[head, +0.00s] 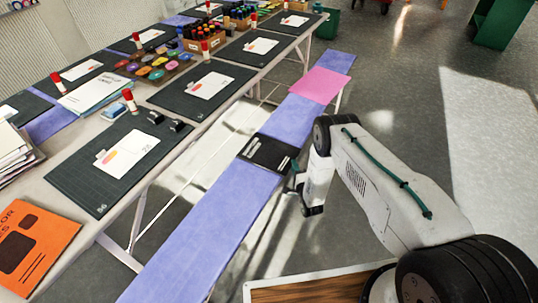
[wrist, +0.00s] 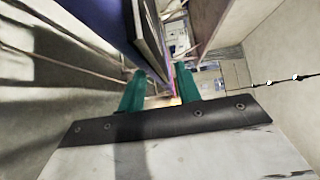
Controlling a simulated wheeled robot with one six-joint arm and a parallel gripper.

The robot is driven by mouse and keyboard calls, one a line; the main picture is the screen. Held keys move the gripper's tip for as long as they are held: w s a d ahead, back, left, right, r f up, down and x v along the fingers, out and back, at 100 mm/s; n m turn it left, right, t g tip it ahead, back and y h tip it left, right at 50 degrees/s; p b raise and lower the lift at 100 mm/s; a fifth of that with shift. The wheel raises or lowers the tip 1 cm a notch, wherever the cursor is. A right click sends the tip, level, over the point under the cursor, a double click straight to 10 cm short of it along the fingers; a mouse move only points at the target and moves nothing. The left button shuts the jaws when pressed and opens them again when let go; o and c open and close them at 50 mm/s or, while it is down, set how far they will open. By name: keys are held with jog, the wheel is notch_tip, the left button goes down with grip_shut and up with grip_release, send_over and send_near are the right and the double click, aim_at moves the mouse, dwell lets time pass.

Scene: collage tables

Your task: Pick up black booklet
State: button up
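The black booklet (head: 266,153) lies flat on the purple-covered bench (head: 215,225), with pale marks on its cover. Its near edge is at the bench's right side, by my gripper. My gripper (head: 296,178) is at that edge, with its green fingers pointing toward the booklet. In the wrist view my gripper (wrist: 160,80) shows two green fingers apart, with a gap between them. The booklet (wrist: 150,35) appears there as a dark slab, seen nearly edge-on, beyond the fingers. I cannot tell whether a finger touches it.
A pink sheet (head: 320,84) lies farther along the bench. The worktable at left holds dark cutting mats (head: 203,88), glue sticks, marker boxes and an orange booklet (head: 32,245). A wooden-topped surface (head: 310,290) is near the bottom. Open floor (head: 400,120) lies right of the bench.

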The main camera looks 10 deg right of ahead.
jog(key=shift+w, duration=0.15)
jog(key=shift+c, duration=0.3)
grip_shut()
jog(key=shift+r, duration=0.1)
